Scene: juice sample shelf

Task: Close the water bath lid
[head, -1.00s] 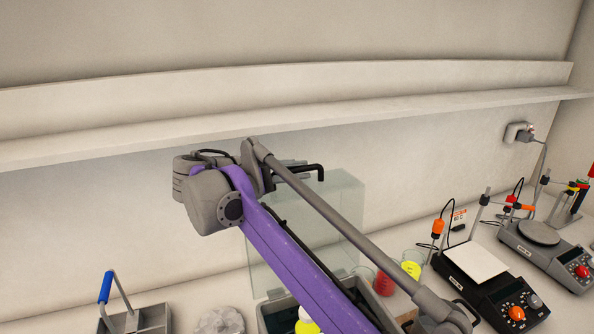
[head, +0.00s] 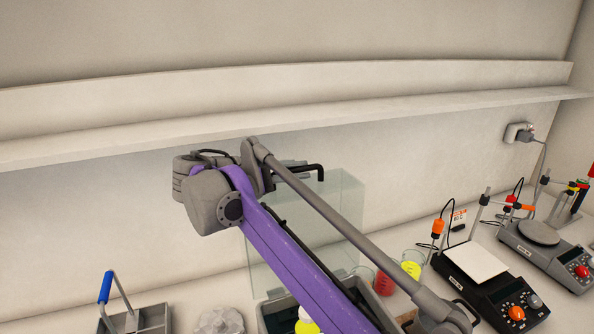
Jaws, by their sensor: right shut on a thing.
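The water bath (head: 264,316) is at the bottom centre, a grey box partly hidden by my right arm. Its clear lid (head: 345,205) stands upright, open, behind the bath. A black handle (head: 321,169) shows at the lid's upper edge. My right gripper (head: 292,163) is at this handle, mostly hidden behind my grey and purple arm links, and is shut on it. Inside the bath, a vessel with yellow contents (head: 306,327) shows in part below my arm. My left gripper is not in view.
Red (head: 384,283) and yellow (head: 411,268) beakers stand right of the bath. Hotplate stirrers (head: 478,262) stand further right. A grey caddy with a blue handle (head: 105,287) and a clear, lumpy object (head: 220,321) are at left. A long shelf (head: 130,142) runs above.

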